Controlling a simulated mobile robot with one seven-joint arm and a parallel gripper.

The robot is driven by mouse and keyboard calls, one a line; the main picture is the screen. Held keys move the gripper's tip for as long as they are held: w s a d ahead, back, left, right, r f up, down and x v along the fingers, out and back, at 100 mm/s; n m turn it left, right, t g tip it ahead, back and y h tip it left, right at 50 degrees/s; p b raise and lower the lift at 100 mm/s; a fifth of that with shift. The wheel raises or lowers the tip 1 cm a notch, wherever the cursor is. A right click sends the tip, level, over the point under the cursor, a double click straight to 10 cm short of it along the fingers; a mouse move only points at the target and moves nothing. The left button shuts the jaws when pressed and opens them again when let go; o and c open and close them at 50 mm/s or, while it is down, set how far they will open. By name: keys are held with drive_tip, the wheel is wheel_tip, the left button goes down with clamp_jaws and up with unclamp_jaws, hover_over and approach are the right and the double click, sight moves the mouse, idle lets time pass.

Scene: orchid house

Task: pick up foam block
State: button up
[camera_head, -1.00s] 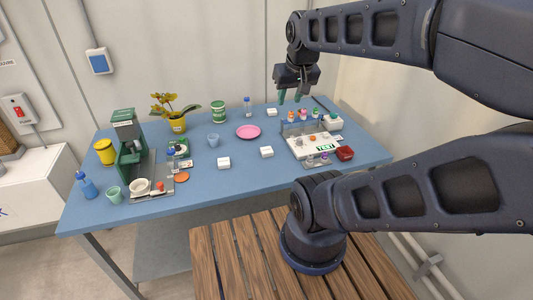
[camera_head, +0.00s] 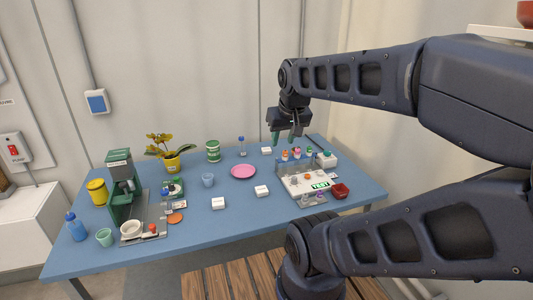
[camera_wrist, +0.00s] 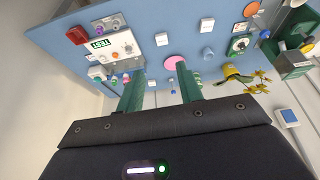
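Three small white blocks are on the blue table: one at the left (camera_head: 218,203), one in the middle (camera_head: 262,191) and one at the back (camera_head: 266,151). I cannot tell which is the foam block. In the wrist view the left one (camera_wrist: 207,25) and middle one (camera_wrist: 162,39) lie beyond the fingers, and the back one (camera_wrist: 152,83) shows between them. My gripper (camera_head: 284,140) is above the back right of the table, pointing down, apart from the blocks. Its green fingers (camera_wrist: 160,90) are spread and empty.
A pink plate (camera_head: 243,172), blue cup (camera_head: 208,180), potted orchid (camera_head: 172,163) and green machine (camera_head: 120,185) stand further left. The table's front middle is clear.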

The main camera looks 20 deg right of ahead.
drive_tip(key=o, duration=0.8)
